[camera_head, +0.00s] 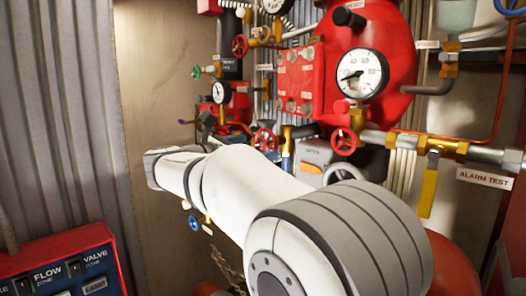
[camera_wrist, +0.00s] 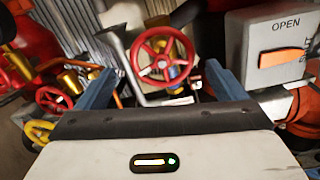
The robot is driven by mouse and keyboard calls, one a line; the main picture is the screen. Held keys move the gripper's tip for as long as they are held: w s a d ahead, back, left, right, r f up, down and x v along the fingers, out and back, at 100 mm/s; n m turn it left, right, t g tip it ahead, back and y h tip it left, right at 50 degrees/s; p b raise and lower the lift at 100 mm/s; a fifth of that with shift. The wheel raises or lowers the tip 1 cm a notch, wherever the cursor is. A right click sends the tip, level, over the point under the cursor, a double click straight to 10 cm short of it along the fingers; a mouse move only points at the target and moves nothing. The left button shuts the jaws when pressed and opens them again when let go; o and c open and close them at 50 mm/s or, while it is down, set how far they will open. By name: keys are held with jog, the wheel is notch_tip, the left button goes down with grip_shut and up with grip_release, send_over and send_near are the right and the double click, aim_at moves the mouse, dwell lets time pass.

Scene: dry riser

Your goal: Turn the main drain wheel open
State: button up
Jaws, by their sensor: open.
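A red spoked handwheel (camera_wrist: 162,61) stands ahead of my gripper (camera_wrist: 158,70) in the wrist view, framed between its two blue fingers. The fingers are wide apart and hold nothing; I cannot tell how far the wheel is beyond them. No label on this wheel is readable. In the head view a red wheel (camera_head: 265,140) left of the grey lever box looks like the same one, though I cannot be sure.
A grey box (camera_wrist: 262,40) marked OPEN and SHUT, with an orange pointer, stands close right of the wheel. Another red wheel (camera_wrist: 54,99) is at the left. Red valve body (camera_head: 385,45), gauge (camera_head: 360,73), yellow lever (camera_head: 427,190) and pipes crowd the head view.

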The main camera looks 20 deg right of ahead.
jog(key=shift+v, duration=1.5)
jog(key=s+d+f+m+g+y+b, duration=0.15)
jog(key=s+f+m+y, duration=0.35)
jog(key=f, duration=0.5)
jog(key=s+d+f+m+g+y+b, duration=0.1)
jog(key=s+f+m+y+b, duration=0.15)
jog(key=s+f, duration=0.6)
jog(key=s+a+f+m+y+b, duration=0.1)
jog(key=s+a+f+m+y, duration=0.3)
jog(key=f, duration=0.5)
jog(key=s+a+f+m+y+b, duration=0.1)
jog(key=s+a+f+m+y, duration=0.4)
jog(key=s+f+m, duration=0.2)
notch_tip(320, 180, down, 2)
jog(key=shift+a+f+m, duration=0.1)
jog(key=shift+a+m, duration=0.2)
jog(key=shift+m, duration=0.45)
